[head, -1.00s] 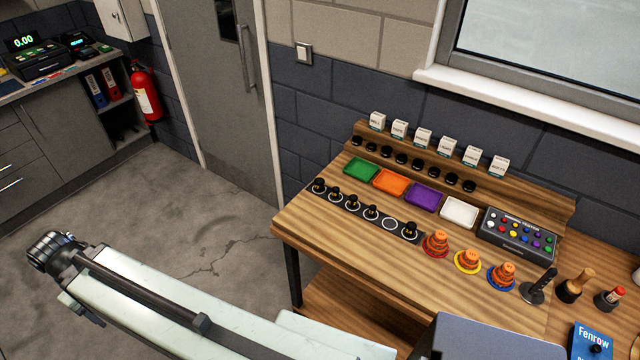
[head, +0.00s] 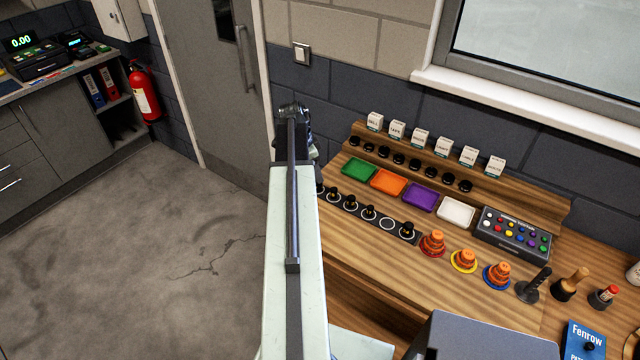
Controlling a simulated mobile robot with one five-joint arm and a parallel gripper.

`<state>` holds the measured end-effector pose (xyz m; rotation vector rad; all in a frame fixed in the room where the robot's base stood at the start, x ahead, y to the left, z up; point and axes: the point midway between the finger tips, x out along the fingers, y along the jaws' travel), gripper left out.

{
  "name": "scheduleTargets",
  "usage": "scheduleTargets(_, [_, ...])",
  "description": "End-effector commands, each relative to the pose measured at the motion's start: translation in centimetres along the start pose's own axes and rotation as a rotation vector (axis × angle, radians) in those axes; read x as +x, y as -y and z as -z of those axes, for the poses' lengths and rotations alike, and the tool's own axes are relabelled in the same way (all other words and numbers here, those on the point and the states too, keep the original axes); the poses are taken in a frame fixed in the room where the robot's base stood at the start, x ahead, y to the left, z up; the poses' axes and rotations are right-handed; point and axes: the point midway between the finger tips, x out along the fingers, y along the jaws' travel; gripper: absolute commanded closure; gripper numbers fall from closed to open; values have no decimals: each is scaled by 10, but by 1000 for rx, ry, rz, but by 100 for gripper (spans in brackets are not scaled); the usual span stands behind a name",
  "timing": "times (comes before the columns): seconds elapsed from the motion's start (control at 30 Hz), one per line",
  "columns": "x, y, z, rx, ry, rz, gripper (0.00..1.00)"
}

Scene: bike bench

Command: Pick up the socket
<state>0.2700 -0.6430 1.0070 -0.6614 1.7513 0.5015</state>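A dark strip (head: 342,202) with white rings lies along the left front of the wooden bench. Several small black socket-like pieces stand on its rings, one of them at the right end (head: 407,231). One ring (head: 387,224) beside that piece is empty. More small black round pieces (head: 400,158) stand in a row on the step at the back; which piece is the socket I cannot tell. My gripper (head: 312,150) is at the end of my raised arm, by the bench's left edge, apart from the pieces. Its fingers are too small and hidden to read.
Green (head: 358,169), orange (head: 388,181), purple (head: 420,197) and white (head: 455,210) trays sit mid-bench. A button box (head: 513,233) and orange ringed stacks (head: 433,243) stand at right. White labelled boxes (head: 420,139) line the back. My arm covers the bench's left edge.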

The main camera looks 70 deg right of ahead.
Motion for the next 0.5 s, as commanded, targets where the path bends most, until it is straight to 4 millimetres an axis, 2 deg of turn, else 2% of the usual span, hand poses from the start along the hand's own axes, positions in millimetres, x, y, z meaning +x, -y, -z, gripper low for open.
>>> scheduleTargets(0.23, [28,1,-3,-2,0,0,42])
scheduleTargets(0.4, [29,2,-2,-3,1,0,42])
scheduleTargets(0.5, [40,4,-3,-3,1,0,42])
